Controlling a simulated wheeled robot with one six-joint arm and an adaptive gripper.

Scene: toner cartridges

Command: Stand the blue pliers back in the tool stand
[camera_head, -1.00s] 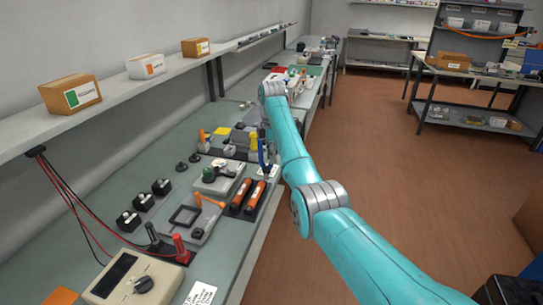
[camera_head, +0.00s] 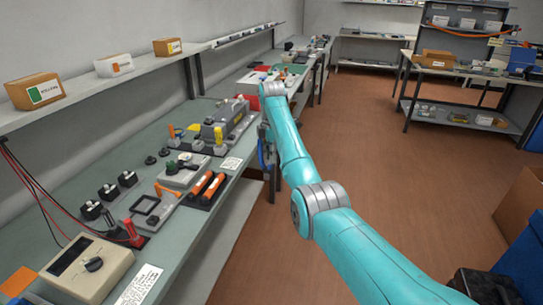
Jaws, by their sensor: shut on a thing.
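My gripper (camera_head: 265,133) is at the end of the teal arm, seen small and partly hidden by the arm. It is shut on the blue pliers (camera_head: 263,154), which hang upright below it by the front edge of the bench. On the bench left of the gripper are upright tools with orange and yellow handles (camera_head: 193,128). They seem to stand in a low dark holder, perhaps the tool stand, but its slots are too small to make out.
The grey bench (camera_head: 205,245) runs along the left wall. It carries a grey machine (camera_head: 228,118), two orange cylinders (camera_head: 208,185) in a dark tray, black blocks (camera_head: 108,191) and a beige meter (camera_head: 80,265).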

